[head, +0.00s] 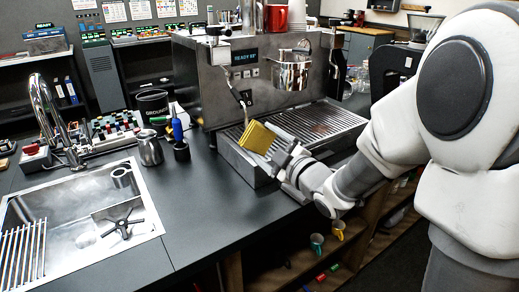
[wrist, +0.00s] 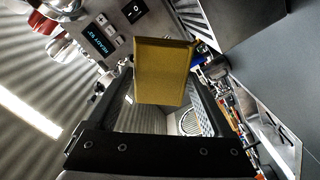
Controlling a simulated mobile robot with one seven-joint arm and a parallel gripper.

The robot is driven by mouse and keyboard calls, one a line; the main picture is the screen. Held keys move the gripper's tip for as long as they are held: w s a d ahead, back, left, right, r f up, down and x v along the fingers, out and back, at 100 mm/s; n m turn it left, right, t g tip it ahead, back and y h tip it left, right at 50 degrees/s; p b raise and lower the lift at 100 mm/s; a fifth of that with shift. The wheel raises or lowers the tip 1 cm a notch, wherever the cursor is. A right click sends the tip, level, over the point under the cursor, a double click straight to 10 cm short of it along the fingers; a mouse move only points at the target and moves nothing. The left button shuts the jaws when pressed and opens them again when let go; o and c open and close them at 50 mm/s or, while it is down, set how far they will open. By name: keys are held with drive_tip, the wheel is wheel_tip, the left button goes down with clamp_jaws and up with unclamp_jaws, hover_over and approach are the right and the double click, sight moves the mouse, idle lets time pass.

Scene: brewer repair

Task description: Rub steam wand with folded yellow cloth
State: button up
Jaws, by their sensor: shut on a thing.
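The folded yellow cloth (head: 257,138) is held upright by my gripper (head: 278,148) just above the left front of the drip tray. In the wrist view the cloth (wrist: 165,70) stands between the two dark fingers, and my gripper (wrist: 160,100) is shut on it. The steam wand (head: 242,103) hangs down at the left front of the steel espresso machine (head: 225,90). Its lower end comes close to the cloth's upper left edge. I cannot tell whether they touch. In the wrist view the wand is mostly hidden behind the cloth.
The drip tray (head: 318,122) lies beneath the group head. A steel pitcher (head: 150,148), a blue-handled tool (head: 177,130) and a black knock bin (head: 152,103) stand left of the machine. A sink (head: 150,215) is at the left. The counter's front middle (head: 205,225) is clear.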

drive_tip(key=shift+w+a+r, duration=0.15)
drive_tip(key=shift+w+a, duration=0.1)
drive_tip(key=shift+a, duration=0.1)
drive_tip(key=shift+p+x, duration=0.8)
drive_tip(key=shift+x, duration=1.75)
drive_tip(key=shift+b+x, duration=0.4)
drive_tip(key=shift+x, duration=0.5)
drive_tip(key=shift+d, duration=0.1)
drive_tip(key=shift+w+d+b, duration=0.2)
drive_tip(key=shift+w+d, duration=0.3)
drive_tip(key=shift+d, duration=0.3)
drive_tip(key=shift+w+d+b, duration=0.15)
drive_tip(key=shift+w+d, duration=0.4)
drive_tip(key=shift+d, duration=0.25)
drive_tip(key=shift+b, duration=0.45)
drive_tip(key=shift+a, duration=0.1)
